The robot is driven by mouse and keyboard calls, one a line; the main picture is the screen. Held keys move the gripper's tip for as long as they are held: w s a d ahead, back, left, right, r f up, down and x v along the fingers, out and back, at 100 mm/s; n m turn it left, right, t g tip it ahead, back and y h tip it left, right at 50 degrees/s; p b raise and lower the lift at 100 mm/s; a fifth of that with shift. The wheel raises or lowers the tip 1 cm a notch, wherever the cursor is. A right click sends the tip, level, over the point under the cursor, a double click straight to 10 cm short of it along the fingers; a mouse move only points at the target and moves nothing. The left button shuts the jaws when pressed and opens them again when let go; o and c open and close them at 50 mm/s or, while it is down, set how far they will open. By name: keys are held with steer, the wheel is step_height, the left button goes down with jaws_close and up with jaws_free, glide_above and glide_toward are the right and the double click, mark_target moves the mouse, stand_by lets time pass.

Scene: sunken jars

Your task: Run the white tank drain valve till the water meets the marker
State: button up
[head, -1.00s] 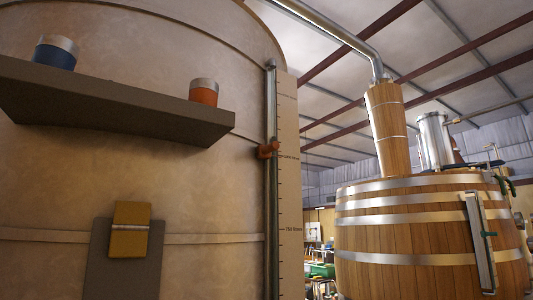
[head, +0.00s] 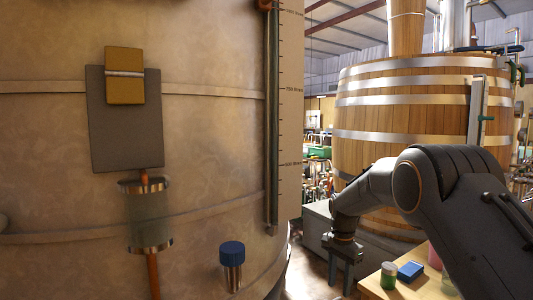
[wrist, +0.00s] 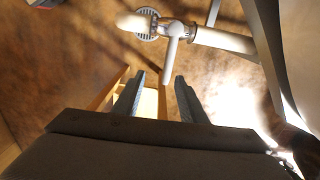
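A large pale tan tank (head: 60,150) fills the left of the head view. A sight tube (head: 273,130) with a marked scale runs up its right side. An orange-red marker (head: 264,5) sits on the tube at the top edge. I cannot tell the water level. My gripper (head: 341,274) points down, right of the tank and left of a wooden table. In the wrist view my gripper (wrist: 160,80) is open, with nothing between its fingers. Beyond the fingertips is a pale pipe with a valve handle (wrist: 172,50); I cannot tell which tank it serves.
The tank front carries a grey plate (head: 125,135) with a yellow block (head: 125,88), a glass cylinder (head: 149,218) and a blue-capped fitting (head: 232,254). A banded wooden barrel (head: 420,110) stands behind my arm. A green jar (head: 388,275) and a blue box (head: 410,270) sit on the table (head: 420,288).

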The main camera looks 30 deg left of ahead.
steer(key=shift+w+a+f, duration=0.2)
steer(key=shift+a+f, duration=0.2)
steer(key=shift+a, duration=0.4)
step_height(320, 180, down, 7)
steer(key=b, duration=0.2)
steer(key=shift+f+b, duration=0.2)
steer(key=shift+b, duration=0.2)
steer(key=shift+r, duration=0.1)
jaws_close()
